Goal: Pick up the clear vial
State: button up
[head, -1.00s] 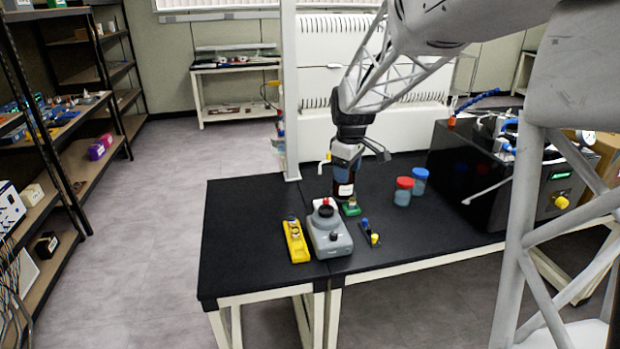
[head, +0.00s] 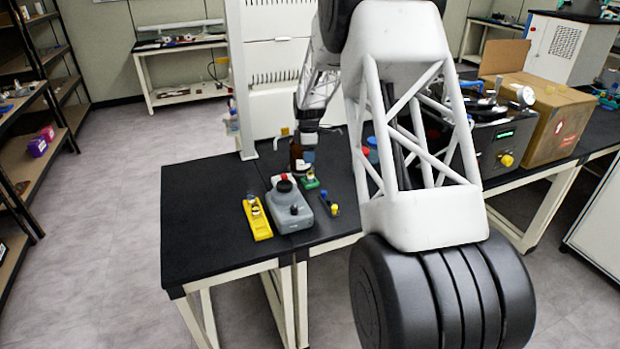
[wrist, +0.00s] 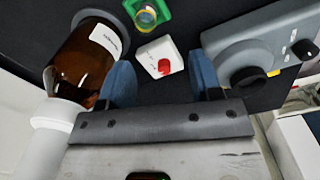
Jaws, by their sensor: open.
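A small green holder (head: 309,182) stands on the black bench, behind and right of the grey mixer. A small vial (wrist: 146,15) with a yellowish ring sits in it at the top of the wrist view; it looks like the clear vial, but its glass is hard to make out. My gripper (wrist: 161,80) is open and points down, its blue fingers apart. The holder lies beyond the fingertips in the wrist view. A white block with a red spot (wrist: 160,62) shows between the fingers, apparently below them. In the head view my gripper (head: 308,158) is just behind the holder.
A brown bottle (wrist: 84,60) stands close beside the left finger. The grey mixer (head: 290,208) is near the right finger. A yellow rack (head: 257,222) with small vials lies left of the mixer. A small blue-and-yellow item (head: 330,205) lies to its right. Bench front-left is clear.

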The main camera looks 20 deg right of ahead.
aim_at(310, 170)
jog(key=shift+w+d+f+n, duration=0.15)
jog(key=shift+w+d+f, duration=0.15)
jog(key=shift+w+f, duration=0.25)
jog(key=shift+w+d+f+n, duration=0.15)
jog(key=shift+w+d+f, duration=0.2)
jog(key=shift+f, duration=0.3)
jog(key=shift+f, duration=0.1)
jog(key=shift+f, duration=1.2)
jog(key=shift+f, duration=0.1)
jog(key=shift+f, duration=2.5)
jog(key=shift+c, duration=0.4)
